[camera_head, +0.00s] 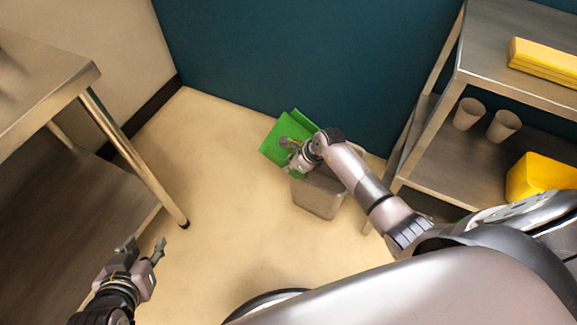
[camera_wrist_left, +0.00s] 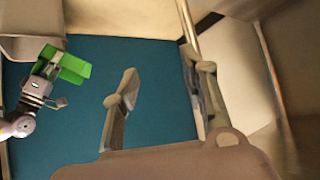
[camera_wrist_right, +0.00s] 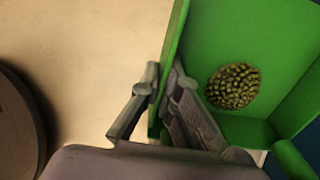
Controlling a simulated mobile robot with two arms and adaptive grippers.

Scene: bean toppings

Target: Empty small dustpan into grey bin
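The small green dustpan (camera_head: 277,140) is held up near the teal wall, beside and partly above the grey bin (camera_head: 318,196). My right gripper (camera_wrist_right: 160,85) is shut on the dustpan's side wall. In the right wrist view a round clump of greenish beans (camera_wrist_right: 233,87) lies inside the dustpan (camera_wrist_right: 210,35). The bin stands on the floor, its opening partly hidden by my right arm. In the left wrist view the dustpan (camera_wrist_left: 70,64) also shows, below what looks like the bin (camera_wrist_left: 30,20). My left gripper (camera_head: 144,243) is open and empty, low at the left.
A metal table (camera_head: 45,75) stands at the left, its leg near my left gripper. A metal shelf (camera_head: 480,75) at the right holds two cups (camera_head: 468,113), a yellow stack (camera_head: 545,62) and a yellow container (camera_head: 540,175). The floor between is clear.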

